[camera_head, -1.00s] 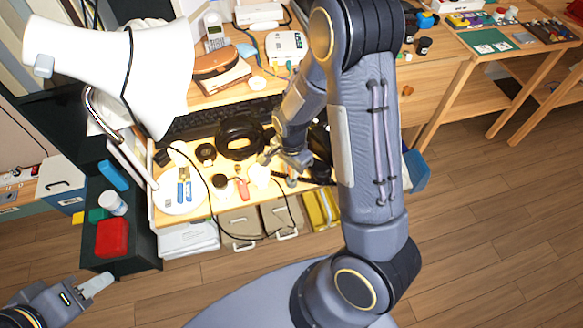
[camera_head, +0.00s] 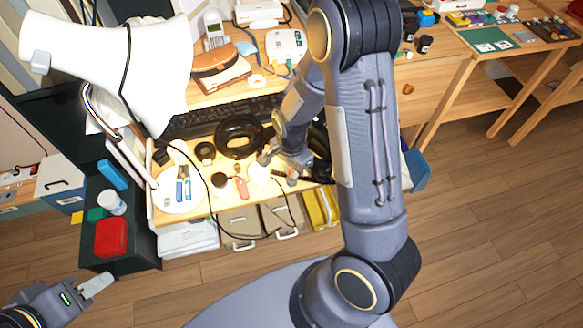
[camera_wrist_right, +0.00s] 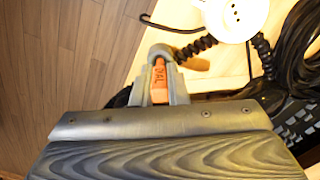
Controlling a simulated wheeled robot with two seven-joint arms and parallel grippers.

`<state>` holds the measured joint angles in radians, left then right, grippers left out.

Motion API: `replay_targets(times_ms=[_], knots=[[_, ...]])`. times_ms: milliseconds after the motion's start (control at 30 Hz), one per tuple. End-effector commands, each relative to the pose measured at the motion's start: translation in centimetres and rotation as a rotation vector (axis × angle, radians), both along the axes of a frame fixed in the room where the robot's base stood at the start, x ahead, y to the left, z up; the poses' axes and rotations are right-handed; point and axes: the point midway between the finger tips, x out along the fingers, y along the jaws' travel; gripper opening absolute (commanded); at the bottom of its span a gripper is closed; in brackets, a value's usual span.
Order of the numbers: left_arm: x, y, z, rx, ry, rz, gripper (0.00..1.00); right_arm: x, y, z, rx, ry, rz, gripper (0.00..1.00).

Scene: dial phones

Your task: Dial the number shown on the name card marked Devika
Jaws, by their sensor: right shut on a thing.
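My right gripper (camera_wrist_right: 158,75) is shut on a small orange piece (camera_wrist_right: 159,80) with dark lettering that looks like "DIAL". In the head view the right gripper (camera_head: 274,164) is low over the front part of the desk, to the right of a black ring-shaped thing (camera_head: 221,143). A white round piece with small dark holes (camera_wrist_right: 232,14) lies just beyond it in the right wrist view. A coiled black cord (camera_wrist_right: 198,47) runs close by. My left gripper (camera_head: 95,286) is at the lower left, away from the desk; its jaw opening is unclear. I cannot make out the Devika card or a phone dial.
A large white lamp (camera_head: 158,70) overhangs the desk's left side. A dark keyboard (camera_head: 190,124) lies behind the black ring. A white round plate (camera_head: 167,200) with tools and a red-handled tool (camera_head: 242,188) lie at the front. A cordless handset (camera_head: 214,28) stands at the back.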

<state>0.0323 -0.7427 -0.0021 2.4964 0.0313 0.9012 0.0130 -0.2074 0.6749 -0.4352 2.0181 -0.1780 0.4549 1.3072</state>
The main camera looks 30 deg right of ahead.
Motion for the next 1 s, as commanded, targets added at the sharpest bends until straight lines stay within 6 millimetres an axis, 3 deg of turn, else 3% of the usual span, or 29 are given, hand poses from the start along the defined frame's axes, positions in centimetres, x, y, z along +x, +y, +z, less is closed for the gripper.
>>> replay_targets(times_ms=[833, 867, 1000], knots=[[0.0, 0.0, -1.3, 0.0, 0.0, 0.0, 0.36, 0.0, 0.0, -1.6, 0.0, 0.0, 0.0, 0.0], [0.0, 0.0, -1.3, 0.0, 0.0, 0.0, 0.36, 0.0, 0.0, -1.6, 0.0, 0.0, 0.0, 0.16], [0.0, 0.0, -1.3, 0.0, 0.0, 0.0, 0.36, 0.0, 0.0, -1.6, 0.0, 0.0, 0.0, 0.34]])
